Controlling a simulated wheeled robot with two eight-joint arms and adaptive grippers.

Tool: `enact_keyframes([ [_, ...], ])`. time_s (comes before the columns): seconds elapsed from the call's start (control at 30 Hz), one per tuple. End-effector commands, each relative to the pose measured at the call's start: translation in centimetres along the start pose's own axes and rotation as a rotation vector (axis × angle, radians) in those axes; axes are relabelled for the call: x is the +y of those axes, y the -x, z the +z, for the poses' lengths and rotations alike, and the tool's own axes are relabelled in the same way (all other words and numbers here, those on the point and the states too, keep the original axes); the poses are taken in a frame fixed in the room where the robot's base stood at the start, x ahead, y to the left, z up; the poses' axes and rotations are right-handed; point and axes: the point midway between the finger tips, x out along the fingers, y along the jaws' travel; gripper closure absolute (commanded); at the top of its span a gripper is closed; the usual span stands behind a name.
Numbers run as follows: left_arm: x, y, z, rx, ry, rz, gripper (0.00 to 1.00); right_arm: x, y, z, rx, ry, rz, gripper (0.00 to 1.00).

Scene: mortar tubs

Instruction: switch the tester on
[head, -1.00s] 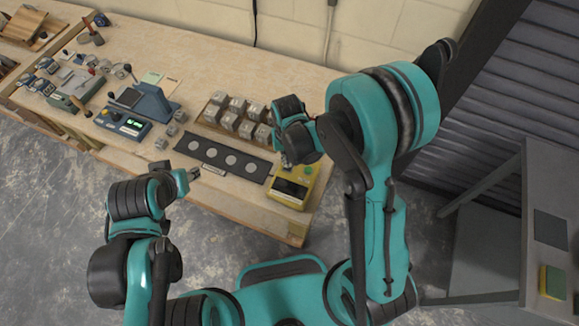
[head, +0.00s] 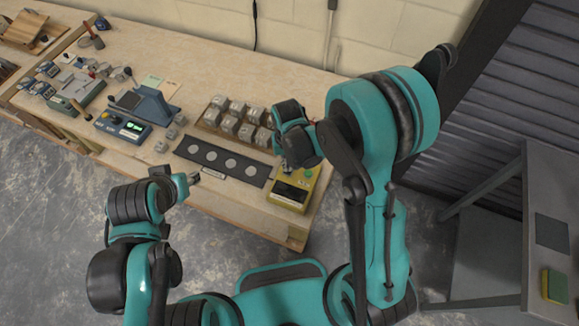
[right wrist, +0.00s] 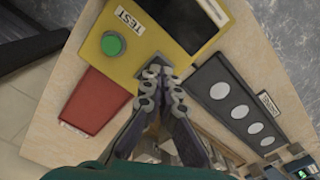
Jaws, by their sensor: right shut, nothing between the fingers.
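The tester, a yellow box (head: 283,201), sits at the front right corner of the bench. Its screen is dark in both views. In the right wrist view the yellow box (right wrist: 152,56) carries a TEST label and a round green button (right wrist: 112,44). My right gripper (right wrist: 158,74) is shut and empty, its fingertips over the tester's near edge, to the lower right of the button. I cannot tell whether the tips touch the box. In the head view my right arm hides part of the tester.
A black strip with several pale discs (head: 212,155) lies left of the tester. Several grey cubes stand in a wooden tray behind it. A red pad (right wrist: 94,102) lies beside the tester. A blue device with a lit green display (head: 123,126) stands farther left.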

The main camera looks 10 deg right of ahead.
Motion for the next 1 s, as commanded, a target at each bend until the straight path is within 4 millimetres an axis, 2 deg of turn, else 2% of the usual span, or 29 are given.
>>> enact_keyframes([
  [1.0, 0.00, -0.68, 0.49, 0.000, 0.000, 0.000, 0.60, 0.00, -0.87, 0.00, 0.000, 0.000, 0.000, 1.00],
])
